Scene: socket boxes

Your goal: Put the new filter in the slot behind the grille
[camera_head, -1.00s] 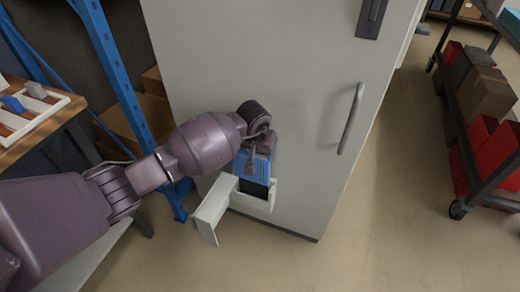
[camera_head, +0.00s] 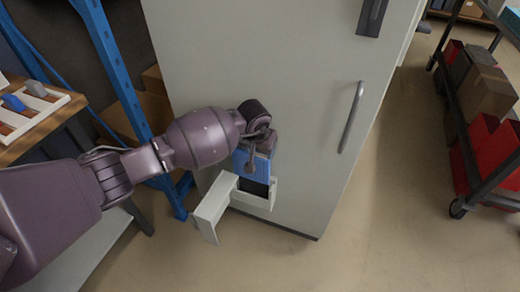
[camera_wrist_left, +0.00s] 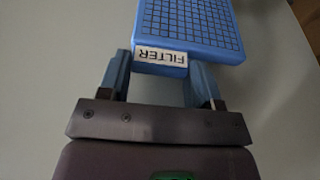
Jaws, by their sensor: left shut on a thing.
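The new filter (camera_head: 252,163) is a blue block with a grid face. In the left wrist view the filter (camera_wrist_left: 192,24) has a tab marked FILTER between the two fingers. My left gripper (camera_wrist_left: 160,77) is shut on that tab; in the head view the gripper (camera_head: 256,140) is partly hidden by its own wrist. The filter hangs at the dark slot (camera_head: 255,188) low on the cabinet front; its lower edge is at or just above the slot, and I cannot tell whether it is inside. The white grille (camera_head: 214,207) is swung open to the left.
The pale cabinet (camera_head: 250,60) has a long handle (camera_head: 351,118) to the right of the slot. A blue rack post (camera_head: 115,70) stands close on the left, beside a bench with a tray (camera_head: 30,118). A cart (camera_head: 462,150) stands at the right.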

